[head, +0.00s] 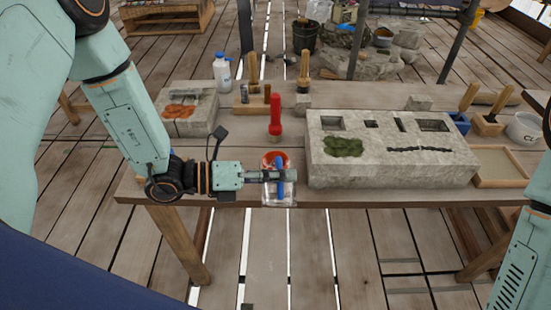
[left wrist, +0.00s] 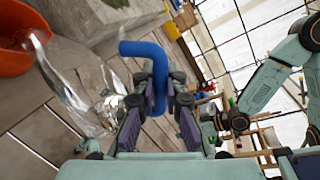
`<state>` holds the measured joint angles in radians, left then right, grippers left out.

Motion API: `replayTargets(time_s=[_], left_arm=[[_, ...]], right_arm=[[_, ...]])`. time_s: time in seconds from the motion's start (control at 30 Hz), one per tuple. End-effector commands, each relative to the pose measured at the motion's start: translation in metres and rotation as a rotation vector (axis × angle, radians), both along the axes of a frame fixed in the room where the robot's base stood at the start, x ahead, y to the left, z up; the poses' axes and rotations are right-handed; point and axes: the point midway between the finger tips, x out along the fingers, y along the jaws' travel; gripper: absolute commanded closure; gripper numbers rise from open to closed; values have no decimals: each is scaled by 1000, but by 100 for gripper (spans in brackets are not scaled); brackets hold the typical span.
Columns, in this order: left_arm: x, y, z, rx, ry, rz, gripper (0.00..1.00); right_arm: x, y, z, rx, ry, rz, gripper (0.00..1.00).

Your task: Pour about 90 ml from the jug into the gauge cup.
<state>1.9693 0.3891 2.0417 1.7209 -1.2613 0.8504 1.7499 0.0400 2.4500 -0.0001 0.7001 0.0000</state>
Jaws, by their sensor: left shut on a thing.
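A clear jug (head: 280,197) with a blue handle hangs at the table's front edge and looks roughly upright in the head view. My left gripper (head: 287,177) is shut on the blue handle. The left wrist view shows the handle (left wrist: 143,48) between the fingers and the clear jug (left wrist: 80,85) to their left. An orange-red round cup (head: 272,156) stands just behind the jug, partly hidden by it; it also shows in the left wrist view (left wrist: 14,60). I cannot tell its markings or contents. My right arm shows, but its fingers are not clear.
A red upright object (head: 275,118) stands behind the cup. A large stone block (head: 390,165) with slots lies to the right. A smaller stone block (head: 190,122) and a white bottle (head: 222,72) are at the left. A wooden tray (head: 498,182) and a white bowl (head: 523,130) are far right.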

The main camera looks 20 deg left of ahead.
Motion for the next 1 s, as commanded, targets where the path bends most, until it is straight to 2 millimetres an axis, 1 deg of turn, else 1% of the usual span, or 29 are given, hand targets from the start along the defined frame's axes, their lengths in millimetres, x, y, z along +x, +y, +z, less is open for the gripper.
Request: replayTargets(time_s=[1.0], left_arm=[[5, 2, 7, -20, 53, -1, 100]], right_arm=[[0, 0, 11, 0, 0, 0, 60]])
